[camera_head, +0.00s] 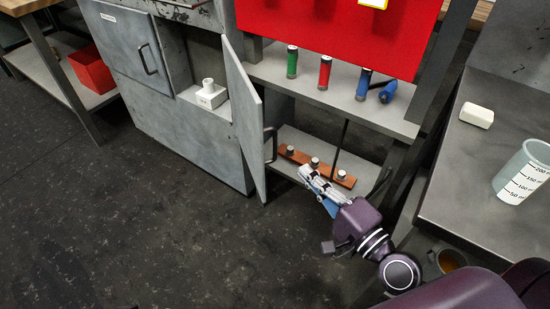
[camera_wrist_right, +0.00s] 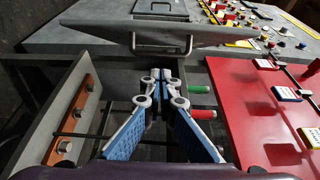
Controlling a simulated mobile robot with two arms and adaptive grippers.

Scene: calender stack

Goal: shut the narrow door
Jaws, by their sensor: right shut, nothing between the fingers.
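The narrow door (camera_head: 246,112) is a grey panel standing open, swung out from the cabinet front. Its bar handle (camera_head: 270,146) is on the face turned to the right. In the right wrist view the door (camera_wrist_right: 90,41) spans the top, with its handle (camera_wrist_right: 161,44) ahead of the fingers. My right gripper (camera_head: 305,171) is shut and empty, right of the door on the handle side, pointing toward it. In the wrist view its fingertips (camera_wrist_right: 160,76) are together below the handle, looking apart from it. My left gripper is not in view.
The cabinet opening left of the door holds a white fixture (camera_head: 209,95). Right of the door, a shelf holds an orange strip (camera_head: 318,166) with knobs, below coloured cylinders (camera_head: 325,72) and a red board (camera_head: 340,35). A grey worktop (camera_head: 460,170) stands at right. The floor (camera_head: 130,220) in front is clear.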

